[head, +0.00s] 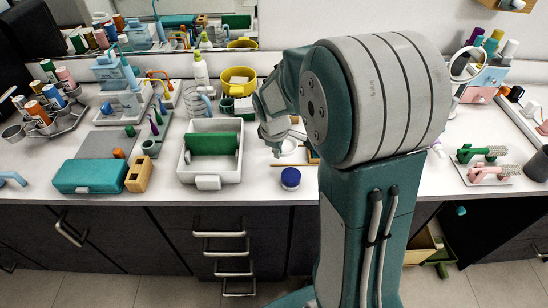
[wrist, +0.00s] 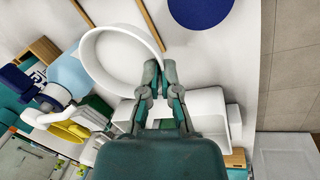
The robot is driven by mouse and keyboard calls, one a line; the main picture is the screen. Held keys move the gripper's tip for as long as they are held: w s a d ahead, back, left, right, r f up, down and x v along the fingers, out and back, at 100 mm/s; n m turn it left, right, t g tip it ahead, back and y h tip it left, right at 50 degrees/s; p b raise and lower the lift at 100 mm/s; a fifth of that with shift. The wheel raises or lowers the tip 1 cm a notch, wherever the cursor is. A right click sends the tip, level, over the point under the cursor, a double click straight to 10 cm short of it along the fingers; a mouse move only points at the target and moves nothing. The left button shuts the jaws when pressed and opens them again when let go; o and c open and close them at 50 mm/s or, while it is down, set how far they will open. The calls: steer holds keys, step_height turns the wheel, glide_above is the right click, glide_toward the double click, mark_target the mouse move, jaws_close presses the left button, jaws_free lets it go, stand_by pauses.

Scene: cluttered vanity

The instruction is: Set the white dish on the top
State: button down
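The white dish (wrist: 112,57) is a shallow round bowl, close up at the upper left of the wrist view. In the head view a small part of it (head: 287,148) shows beside my gripper, over the white vanity top (head: 240,189). My gripper (wrist: 160,68) has its fingertips close together at the dish's right rim, one on each side as far as I can see. Whether they press on the rim is unclear. In the head view my gripper (head: 274,140) points down, and my arm hides part of the area behind it.
A blue-lidded jar (head: 290,178) stands just in front of the dish. A white bin with a green block (head: 214,144) is to the left. A teal case (head: 90,176) and wooden block (head: 140,174) lie farther left. Pink and green brushes (head: 488,172) are at the right.

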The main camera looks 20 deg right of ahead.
mark_target(277, 163)
steer(key=w+f, duration=0.1)
steer(key=w+d+f, duration=0.1)
steer(key=f, duration=0.1)
steer(key=shift+w+d, duration=0.15)
steer(key=shift+w, duration=0.1)
steer(key=shift+x, duration=1.2)
steer(key=shift+a+f, duration=0.45)
steer(key=shift+a, duration=0.05)
steer(key=c, duration=0.8)
jaws_free()
steer(key=shift+d, duration=0.15)
